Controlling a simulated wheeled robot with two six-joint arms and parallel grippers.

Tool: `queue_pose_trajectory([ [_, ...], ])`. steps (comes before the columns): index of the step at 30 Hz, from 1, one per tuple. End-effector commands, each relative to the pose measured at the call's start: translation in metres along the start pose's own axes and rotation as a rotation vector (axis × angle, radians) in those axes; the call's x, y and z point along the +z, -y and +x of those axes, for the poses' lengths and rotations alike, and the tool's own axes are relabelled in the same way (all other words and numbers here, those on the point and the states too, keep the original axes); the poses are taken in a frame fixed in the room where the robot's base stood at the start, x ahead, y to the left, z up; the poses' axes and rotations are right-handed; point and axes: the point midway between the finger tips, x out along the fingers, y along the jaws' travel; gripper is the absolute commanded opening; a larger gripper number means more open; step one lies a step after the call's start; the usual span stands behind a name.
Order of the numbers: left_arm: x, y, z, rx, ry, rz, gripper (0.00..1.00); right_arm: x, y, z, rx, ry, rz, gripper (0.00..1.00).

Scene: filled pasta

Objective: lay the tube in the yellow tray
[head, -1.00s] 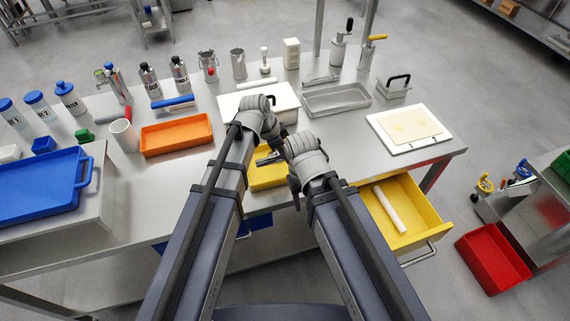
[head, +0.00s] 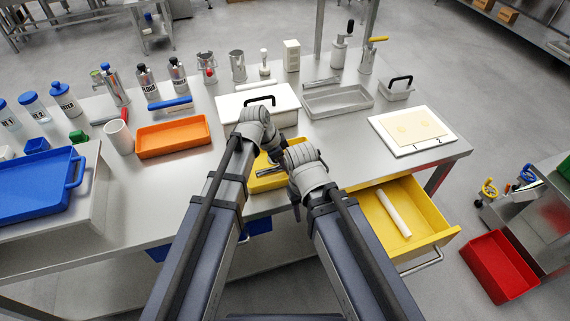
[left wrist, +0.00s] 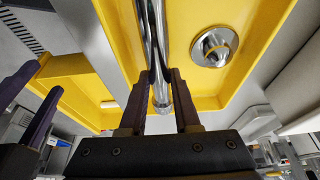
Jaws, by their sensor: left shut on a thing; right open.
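My left gripper (left wrist: 162,105) is shut on a shiny metal tube (left wrist: 152,35), which shows best in the left wrist view. The tube lies along the yellow tray (left wrist: 252,65) in that view, inside its outline; I cannot tell whether it touches the floor. In the head view, the yellow tray (head: 265,184) is at the table's front edge, mostly hidden by my arms. A silver piece by the left gripper (head: 274,154) shows over it. My right gripper (head: 295,196) is beside the tray; its open, empty fingers (left wrist: 42,78) show at the left of the left wrist view.
A round metal piece (left wrist: 214,46) lies in the yellow tray. A yellow drawer (head: 432,238) stands open on the right with a white roll (head: 394,213) inside. A lidded white box (head: 240,104) is behind my wrists, and an orange tray (head: 174,151) is to the left.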

Motion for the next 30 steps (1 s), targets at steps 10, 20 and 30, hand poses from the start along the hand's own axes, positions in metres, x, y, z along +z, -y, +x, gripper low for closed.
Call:
queue_pose_trajectory([
  [10,0.001,0.000,0.002,0.000,0.000,0.000,0.49,0.000,0.000,0.003,0.000,0.000,0.000,0.50],
  [20,0.001,0.000,0.002,0.000,0.000,0.000,0.61,0.000,0.000,0.002,0.000,0.000,0.000,0.50],
  [30,-0.005,0.000,-0.014,0.000,0.000,0.000,0.61,0.001,-0.001,-0.015,0.000,0.000,0.000,0.50],
])
